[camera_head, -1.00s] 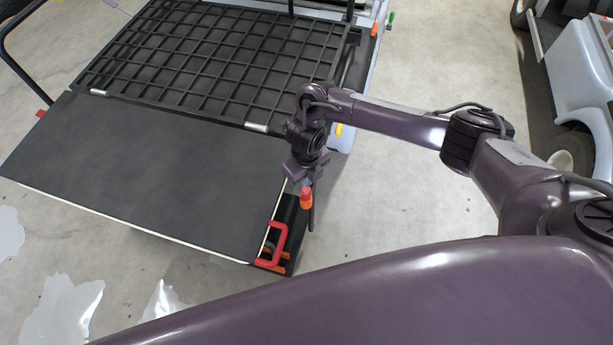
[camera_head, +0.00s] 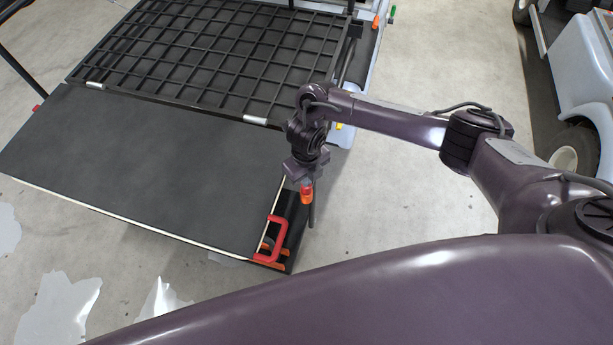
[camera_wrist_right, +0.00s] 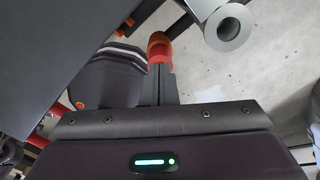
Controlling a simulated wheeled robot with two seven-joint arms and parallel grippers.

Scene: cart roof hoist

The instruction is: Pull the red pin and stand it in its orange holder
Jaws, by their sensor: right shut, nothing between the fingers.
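The red pin (camera_head: 306,186) shows as a small red top directly below my right gripper (camera_head: 306,178), at the near right corner of the dark platform. An orange part (camera_head: 306,197), apparently its holder, is just under the red. In the right wrist view the red (camera_wrist_right: 159,59) and orange (camera_wrist_right: 159,40) lie right beyond the fingertips of my right gripper (camera_wrist_right: 159,76). The right gripper is shut with nothing between its fingers. I cannot tell whether the fingers touch the red part. My left gripper is not in view.
A red handle (camera_head: 274,241) stands at the platform corner. The platform (camera_head: 140,165) and a dark grid panel (camera_head: 215,55) fill the left and back. A grey cylinder (camera_wrist_right: 229,27) is close by in the wrist view. Open floor (camera_head: 410,190) lies to the right.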

